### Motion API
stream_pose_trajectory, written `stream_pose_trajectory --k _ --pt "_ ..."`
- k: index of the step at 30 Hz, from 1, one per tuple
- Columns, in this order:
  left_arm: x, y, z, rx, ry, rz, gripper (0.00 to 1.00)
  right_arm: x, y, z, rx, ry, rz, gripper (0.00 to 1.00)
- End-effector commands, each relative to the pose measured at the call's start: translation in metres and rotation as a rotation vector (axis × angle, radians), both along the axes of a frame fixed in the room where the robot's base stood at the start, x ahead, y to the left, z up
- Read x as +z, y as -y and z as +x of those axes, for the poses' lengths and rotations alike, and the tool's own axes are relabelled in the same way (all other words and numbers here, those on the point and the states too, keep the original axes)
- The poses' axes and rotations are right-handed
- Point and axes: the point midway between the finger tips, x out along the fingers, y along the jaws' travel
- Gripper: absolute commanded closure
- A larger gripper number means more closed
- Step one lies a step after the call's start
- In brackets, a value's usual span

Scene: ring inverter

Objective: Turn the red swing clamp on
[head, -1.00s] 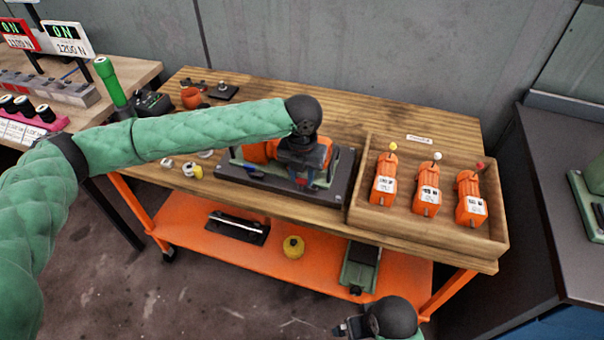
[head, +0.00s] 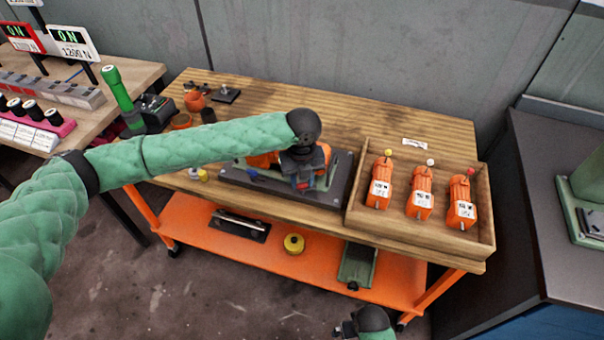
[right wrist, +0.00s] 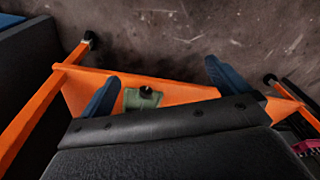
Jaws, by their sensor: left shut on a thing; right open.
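A fixture on a dark baseplate (head: 270,190) sits mid-table, with an orange body (head: 262,160) and a blue part (head: 252,173) at its left. My left gripper (head: 303,180) points down over the fixture's right part. It is shut at a small red part, seemingly the red swing clamp (head: 303,185); wrist and fingers hide most of it. My right gripper (head: 348,328) is low at the bottom edge of the head view. In the right wrist view its two blue fingers (right wrist: 160,88) are apart with nothing between them.
A wooden tray (head: 420,225) at the right holds three orange units with yellow, white and red knobs. At top left, a red-framed display (head: 20,38) and a white one (head: 72,42) read ON. An orange lower shelf (head: 200,230) carries several items.

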Motion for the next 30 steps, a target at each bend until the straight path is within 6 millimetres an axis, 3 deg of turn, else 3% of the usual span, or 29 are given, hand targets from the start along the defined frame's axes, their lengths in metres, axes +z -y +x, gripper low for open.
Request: stream_pose_trajectory --k 6,12,24,30 --pt "0.005 0.0 0.0 0.162 0.0 0.0 0.92 -0.067 0.01 -0.016 0.0 -0.007 -0.015 0.0" --pt "0.005 0.0 0.001 0.32 0.0 -0.001 0.92 -0.119 0.021 -0.029 0.002 0.005 -0.026 0.0" --pt "0.006 0.0 0.0 0.671 0.0 0.0 0.92 -0.199 0.047 -0.052 0.017 0.056 -0.051 0.0" --pt "0.005 0.0 0.001 0.836 0.001 -0.001 0.92 -0.227 0.061 -0.071 0.024 0.075 -0.061 0.0"
